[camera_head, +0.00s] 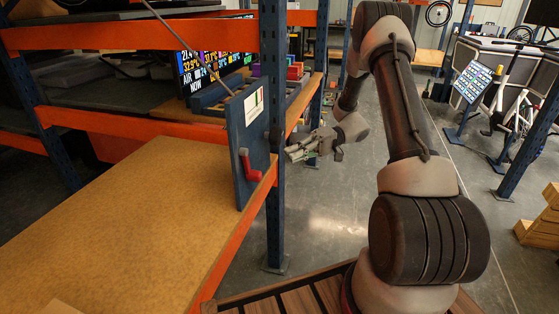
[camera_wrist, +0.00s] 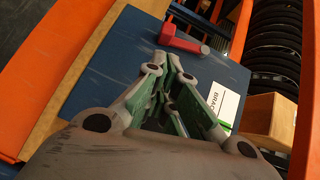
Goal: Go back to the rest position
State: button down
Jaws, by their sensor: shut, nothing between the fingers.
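My gripper (camera_head: 300,154) is shut and empty in the head view, at the end of my arm and just right of a blue upright panel. In the wrist view my gripper (camera_wrist: 178,62) points at the blue panel (camera_wrist: 120,62), with its fingers together. The blue panel (camera_head: 239,175) stands at the shelf's front edge, by the rack post. A red handle (camera_head: 250,168) is on the panel; it also shows beyond the fingertips in the wrist view (camera_wrist: 184,40). A white label (camera_head: 253,106) is on the panel's upper part. I cannot tell whether the fingertips touch the panel.
An orange-beamed rack with a wooden shelf (camera_head: 120,225) fills the left. A blue post (camera_head: 275,220) stands close to my gripper. A lit display (camera_head: 212,55) and coloured bins (camera_head: 294,72) sit behind. Open grey floor (camera_head: 330,215) lies between rack and arm. A tablet stand (camera_head: 473,82) is at right.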

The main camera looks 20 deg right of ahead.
jog(key=shift+w+d+r, duration=0.1)
jog(key=shift+d+r, duration=0.05)
jog(key=shift+d, duration=0.8)
